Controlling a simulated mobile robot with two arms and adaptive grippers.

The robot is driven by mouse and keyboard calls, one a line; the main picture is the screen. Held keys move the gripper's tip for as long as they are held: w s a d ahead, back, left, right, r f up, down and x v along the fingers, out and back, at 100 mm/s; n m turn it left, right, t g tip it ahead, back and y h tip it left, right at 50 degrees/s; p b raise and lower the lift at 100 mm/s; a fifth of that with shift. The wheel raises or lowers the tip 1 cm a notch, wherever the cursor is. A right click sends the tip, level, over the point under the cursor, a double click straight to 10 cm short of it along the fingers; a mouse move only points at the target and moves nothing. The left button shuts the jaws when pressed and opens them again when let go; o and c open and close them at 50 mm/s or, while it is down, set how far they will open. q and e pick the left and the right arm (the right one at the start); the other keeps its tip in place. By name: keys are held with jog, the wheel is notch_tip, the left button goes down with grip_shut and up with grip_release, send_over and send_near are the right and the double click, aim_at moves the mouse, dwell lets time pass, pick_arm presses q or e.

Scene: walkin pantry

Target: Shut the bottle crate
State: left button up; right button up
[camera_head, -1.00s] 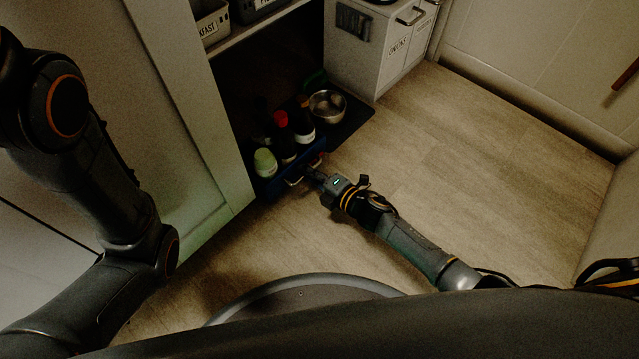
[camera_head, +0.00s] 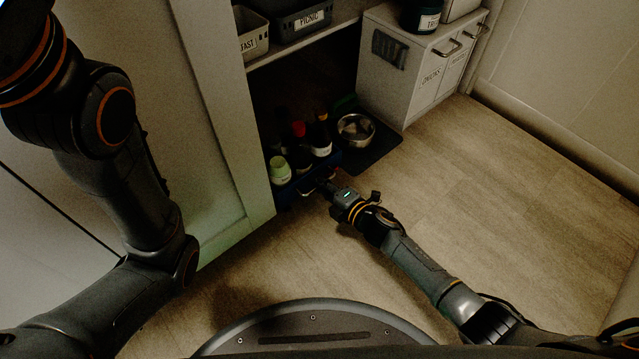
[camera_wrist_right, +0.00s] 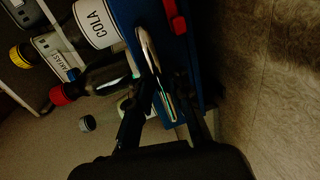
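The blue bottle crate (camera_head: 287,198) stands low under the shelf, beside the light door post. It holds several bottles, among them a green-capped one (camera_head: 280,172) and a red-capped one (camera_head: 299,130). In the right wrist view its blue front (camera_wrist_right: 163,43) carries a shiny metal handle (camera_wrist_right: 147,50). My right gripper (camera_head: 327,186) is at this front. In the wrist view its fingers (camera_wrist_right: 165,85) are apart, with the handle's lower end between them; contact is unclear. My left arm is at the left of the head view, its gripper out of frame.
A metal bowl (camera_head: 355,130) sits on a dark mat (camera_head: 375,157) right of the crate. A white cabinet (camera_head: 400,75) with handles stands behind it. Labelled bins (camera_head: 303,20) are on the shelf above. The wooden floor (camera_head: 500,190) to the right is clear.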

jog(key=shift+s, duration=0.1)
jog(key=shift+s+d, duration=0.3)
jog(key=shift+s, duration=0.05)
jog(key=v, duration=1.1)
